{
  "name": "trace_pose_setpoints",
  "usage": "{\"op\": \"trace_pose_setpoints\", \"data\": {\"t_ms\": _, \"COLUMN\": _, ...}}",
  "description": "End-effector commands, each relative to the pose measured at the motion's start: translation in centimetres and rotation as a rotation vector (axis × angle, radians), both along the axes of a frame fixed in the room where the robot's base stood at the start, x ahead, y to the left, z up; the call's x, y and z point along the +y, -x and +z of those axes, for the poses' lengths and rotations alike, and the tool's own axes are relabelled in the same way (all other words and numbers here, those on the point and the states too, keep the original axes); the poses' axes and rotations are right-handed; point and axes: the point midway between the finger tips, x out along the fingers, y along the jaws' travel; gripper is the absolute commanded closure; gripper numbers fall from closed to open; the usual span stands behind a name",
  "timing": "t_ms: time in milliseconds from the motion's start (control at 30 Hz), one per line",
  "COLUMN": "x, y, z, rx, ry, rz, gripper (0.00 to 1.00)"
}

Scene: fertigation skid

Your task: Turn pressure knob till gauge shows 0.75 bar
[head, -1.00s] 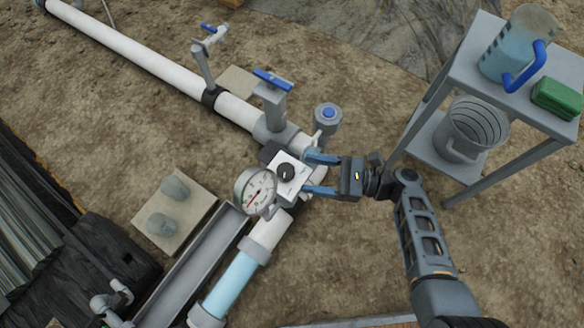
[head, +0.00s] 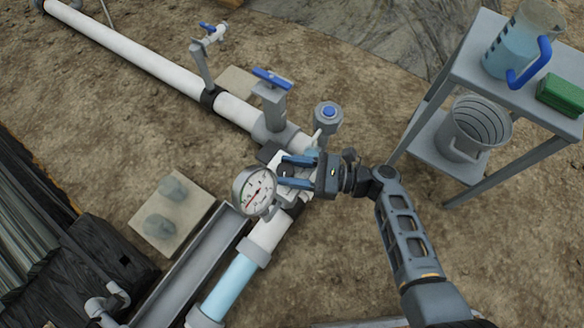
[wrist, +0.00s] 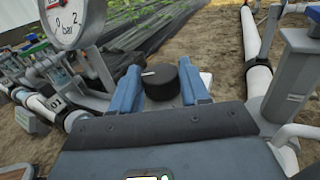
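The black pressure knob (wrist: 160,82) has a white mark and sits on a pale housing on the pipe. The gauge also shows in the wrist view (wrist: 72,20), marked in bar.
A blue-handled valve (head: 272,82) and a grey cap with a blue top (head: 328,115) stand close behind my gripper. A grey stand (head: 470,62) at right holds a jug (head: 518,45), a green sponge (head: 562,94) and a bucket (head: 470,130). Bare ground lies at lower right.

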Motion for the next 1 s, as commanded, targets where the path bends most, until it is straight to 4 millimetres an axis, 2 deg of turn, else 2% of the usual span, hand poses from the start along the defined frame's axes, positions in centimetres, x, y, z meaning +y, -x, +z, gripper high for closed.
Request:
{"op": "trace_pose_setpoints", "data": {"t_ms": 67, "x": -0.01, "y": 0.0, "z": 0.0, "rx": 0.0, "ry": 0.0, "rz": 0.0, "gripper": 0.62}}
{"op": "trace_pose_setpoints", "data": {"t_ms": 300, "x": -0.01, "y": 0.01, "z": -0.01, "rx": 0.0, "ry": 0.0, "rz": 0.0, "gripper": 0.85}}
{"op": "trace_pose_setpoints", "data": {"t_ms": 667, "x": 0.04, "y": 0.2, "z": 0.2, "rx": 0.002, "ry": 0.001, "rz": -0.059, "gripper": 0.86}}
{"op": "trace_pose_setpoints", "data": {"t_ms": 1000, "x": 0.25, "y": 0.72, "z": 0.15, "rx": 0.004, "ry": 0.0, "rz": -0.307, "gripper": 0.86}}
